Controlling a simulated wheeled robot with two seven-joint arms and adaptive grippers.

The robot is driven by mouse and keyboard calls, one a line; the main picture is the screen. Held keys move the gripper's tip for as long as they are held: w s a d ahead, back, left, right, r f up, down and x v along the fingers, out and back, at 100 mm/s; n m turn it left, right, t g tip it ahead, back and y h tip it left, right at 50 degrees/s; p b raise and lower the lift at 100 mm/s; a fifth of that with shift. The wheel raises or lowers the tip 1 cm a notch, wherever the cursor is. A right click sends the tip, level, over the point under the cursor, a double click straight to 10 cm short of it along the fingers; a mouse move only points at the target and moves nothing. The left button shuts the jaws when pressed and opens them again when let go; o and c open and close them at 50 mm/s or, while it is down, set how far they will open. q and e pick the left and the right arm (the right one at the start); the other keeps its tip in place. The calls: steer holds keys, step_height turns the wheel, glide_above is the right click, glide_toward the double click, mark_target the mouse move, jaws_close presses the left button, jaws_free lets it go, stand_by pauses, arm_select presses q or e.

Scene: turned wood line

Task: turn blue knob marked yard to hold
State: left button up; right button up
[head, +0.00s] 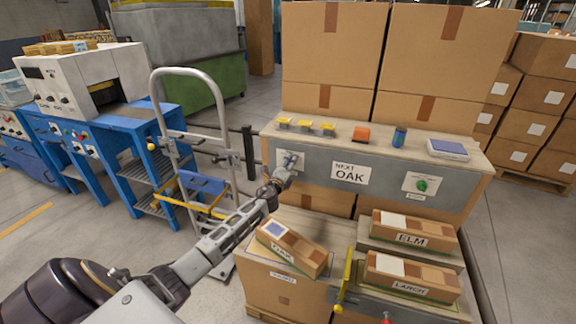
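My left gripper (281,177) is at the left end of the grey panel (325,172), right by a small white plate (298,155) there. A small blue-grey shape (289,161) shows on that plate at the gripper's tip; it looks like the blue knob. Its marking and pointing direction are too small or hidden to read. I cannot tell whether the fingers touch it, or whether they are open or shut. A green knob (421,185) sits on another white plate at the panel's right. My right gripper is not in view.
A sign (349,172) reading NEXT OAK is mid-panel. Below lie boxes marked ELM (412,239) and LARCH (411,291). A hand truck (190,135) stands left.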

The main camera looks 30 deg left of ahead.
arm_select(q)
steer(key=shift+s+r, duration=0.1)
steer(key=shift+s, duration=0.1)
stand_by(0.3)
steer(key=shift+s, duration=0.4)
steer(key=v, duration=1)
steer(key=shift+s+d, duration=0.2)
steer(key=shift+s, duration=0.15)
stand_by(0.6)
